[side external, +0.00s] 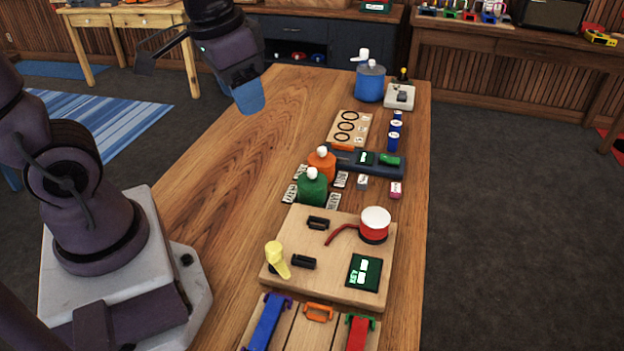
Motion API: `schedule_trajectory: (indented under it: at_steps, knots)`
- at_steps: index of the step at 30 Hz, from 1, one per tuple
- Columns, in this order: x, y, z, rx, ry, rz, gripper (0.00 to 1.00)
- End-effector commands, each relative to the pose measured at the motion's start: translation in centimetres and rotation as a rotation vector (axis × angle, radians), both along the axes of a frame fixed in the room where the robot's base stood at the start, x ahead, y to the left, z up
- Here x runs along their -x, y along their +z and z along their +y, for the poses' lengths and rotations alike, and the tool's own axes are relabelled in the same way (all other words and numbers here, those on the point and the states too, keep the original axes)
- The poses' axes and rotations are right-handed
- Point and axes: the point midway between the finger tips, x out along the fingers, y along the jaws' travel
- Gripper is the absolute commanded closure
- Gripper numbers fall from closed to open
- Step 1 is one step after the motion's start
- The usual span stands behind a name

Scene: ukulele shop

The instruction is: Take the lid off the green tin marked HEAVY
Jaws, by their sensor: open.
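The green tin (312,189) stands upright on the wooden table, with a white knob (312,172) on top. Its lid appears to be on. Small printed cards lie around it; their words are too small to read surely, so I cannot make out HEAVY. An orange tin (321,164) with a white knob stands just behind it. My gripper (250,98), with blue fingers, is open and hangs high above the table's left side, up and to the left of the green tin and well apart from it. The gap between the fingers is hidden from this side.
A wooden board (330,284) with a red-and-white pot (375,225) and a yellow piece (277,258) lies in front of the tins. A dark tray (368,164) and blue cylinders (395,128) lie behind to the right. The table's left side is clear.

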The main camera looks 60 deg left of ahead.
Motion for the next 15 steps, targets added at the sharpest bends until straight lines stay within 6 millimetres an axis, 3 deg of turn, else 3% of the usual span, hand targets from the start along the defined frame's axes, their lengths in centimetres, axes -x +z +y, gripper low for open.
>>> schedule_trajectory:
  at_steps: [8, 15]
  knots:
    - [-6.8, -6.1, 3.8, -0.032, -0.388, 0.216, 0.47]
    - [-12.1, -12.5, 6.9, -0.036, -1.0, 0.275, 0.47]
